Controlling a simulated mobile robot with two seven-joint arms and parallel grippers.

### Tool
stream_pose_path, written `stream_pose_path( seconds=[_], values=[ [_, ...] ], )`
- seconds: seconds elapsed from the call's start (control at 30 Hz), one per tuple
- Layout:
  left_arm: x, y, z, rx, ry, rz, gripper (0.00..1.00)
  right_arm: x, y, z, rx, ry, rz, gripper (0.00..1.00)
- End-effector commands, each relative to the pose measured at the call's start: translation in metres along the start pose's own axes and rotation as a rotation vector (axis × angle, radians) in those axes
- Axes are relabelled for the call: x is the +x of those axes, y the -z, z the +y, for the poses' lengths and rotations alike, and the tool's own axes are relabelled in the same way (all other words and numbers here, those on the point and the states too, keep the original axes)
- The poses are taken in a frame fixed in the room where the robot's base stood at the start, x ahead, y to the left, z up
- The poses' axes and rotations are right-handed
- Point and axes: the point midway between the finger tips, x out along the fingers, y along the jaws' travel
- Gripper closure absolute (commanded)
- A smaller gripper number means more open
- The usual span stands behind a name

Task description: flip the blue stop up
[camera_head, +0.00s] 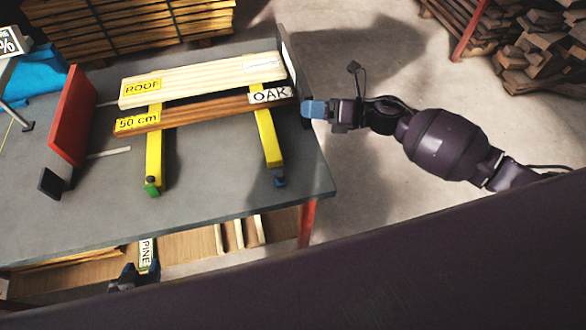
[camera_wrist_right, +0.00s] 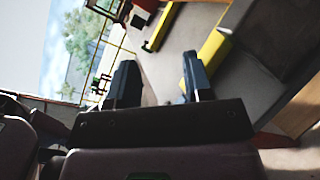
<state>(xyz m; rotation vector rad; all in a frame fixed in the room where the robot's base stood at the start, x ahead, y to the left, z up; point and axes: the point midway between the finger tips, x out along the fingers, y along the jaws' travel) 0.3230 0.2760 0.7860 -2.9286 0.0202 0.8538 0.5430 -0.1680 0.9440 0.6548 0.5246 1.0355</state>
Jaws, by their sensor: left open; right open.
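The blue stop (camera_head: 279,179) is a small blue piece at the near end of the right yellow rail (camera_head: 267,138) on the grey table. It appears folded down. My right gripper (camera_head: 306,109) is beyond the table's right edge, up and right of the stop and apart from it. In the right wrist view my right gripper (camera_wrist_right: 160,82) is open with nothing between its fingers; the right yellow rail (camera_wrist_right: 213,46) lies behind the right finger, and I cannot make out the stop. My left gripper (camera_head: 127,274) is low at the picture's bottom left, open, partly hidden.
A green stop (camera_head: 151,187) ends the left yellow rail (camera_head: 154,150). An OAK board (camera_head: 205,113) and a ROOF board (camera_head: 200,80) lie across the rails. A red panel (camera_head: 72,115) stands left. The table's front right (camera_head: 305,180) is bare.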

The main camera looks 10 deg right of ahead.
Motion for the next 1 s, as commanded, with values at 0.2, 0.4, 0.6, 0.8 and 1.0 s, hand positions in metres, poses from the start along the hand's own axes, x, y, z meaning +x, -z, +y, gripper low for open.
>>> stream_pose_path(
  seconds=[0.2,0.4,0.6,0.8,1.0],
  values=[
    [0.0,0.0,0.0,0.0,0.0,0.0,0.52,-0.02,0.057,-0.003,-0.438,-0.135,0.343,0.54],
    [-0.001,0.0,0.0,0.0,0.0,-0.001,0.52,-0.035,0.085,0.002,-0.649,-0.279,0.506,0.54],
    [-0.002,-0.001,-0.001,0.001,0.001,-0.003,0.52,-0.032,0.089,0.005,-0.696,-0.311,0.506,0.54],
    [-0.005,0.003,-0.002,0.001,0.002,-0.002,0.52,-0.01,0.102,0.009,-0.695,-0.312,0.503,0.54],
    [-0.007,0.008,-0.002,0.001,0.002,0.002,0.52,0.02,0.121,0.013,-0.692,-0.311,0.501,0.54]
  ],
)
